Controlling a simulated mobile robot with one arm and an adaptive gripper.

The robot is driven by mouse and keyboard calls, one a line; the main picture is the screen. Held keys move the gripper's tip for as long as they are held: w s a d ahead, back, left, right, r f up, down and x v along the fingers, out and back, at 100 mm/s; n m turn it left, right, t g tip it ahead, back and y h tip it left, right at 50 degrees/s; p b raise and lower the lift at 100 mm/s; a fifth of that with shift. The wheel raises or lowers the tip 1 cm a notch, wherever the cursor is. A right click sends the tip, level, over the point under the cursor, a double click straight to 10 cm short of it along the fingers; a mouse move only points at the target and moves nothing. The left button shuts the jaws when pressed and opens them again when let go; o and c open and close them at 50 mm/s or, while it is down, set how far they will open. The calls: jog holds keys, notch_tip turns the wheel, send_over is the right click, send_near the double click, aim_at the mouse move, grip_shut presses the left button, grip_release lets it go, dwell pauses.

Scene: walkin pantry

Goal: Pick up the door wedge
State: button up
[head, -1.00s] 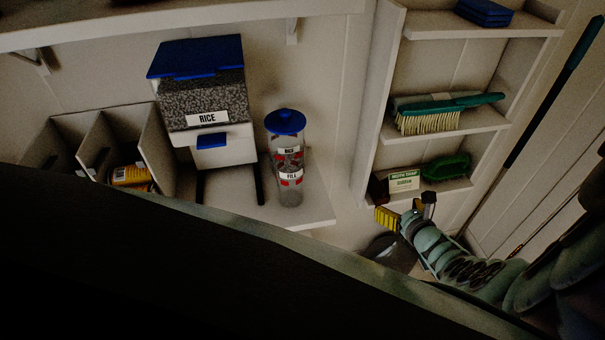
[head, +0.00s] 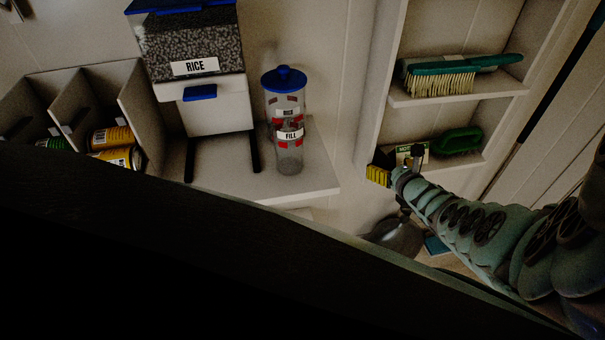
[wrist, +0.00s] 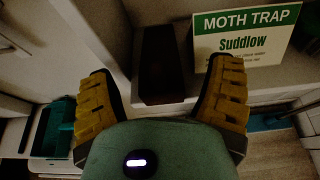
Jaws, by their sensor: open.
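A dark brown block, which looks like the door wedge (wrist: 160,65), stands on a shelf left of the moth trap box in the wrist view. In the head view the wedge (head: 383,157) is a small dark shape, partly hidden behind my gripper. My gripper (wrist: 163,72) is open and empty, its yellow-padded fingers on either side of the wedge in the picture. The wedge appears beyond the fingertips, but the exact gap is unclear. In the head view my gripper (head: 397,163) is in front of the lowest visible shelf.
The moth trap box (wrist: 246,40) is close to the right finger. A green brush (head: 460,141) lies farther right on that shelf, and a bristle brush (head: 440,80) lies above. A clear dispenser (head: 288,140) and a rice bin (head: 215,110) stand on the left counter.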

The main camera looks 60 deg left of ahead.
jog(key=shift+d, duration=0.1)
jog(key=c, duration=1.3)
jog(key=shift+c, duration=0.2)
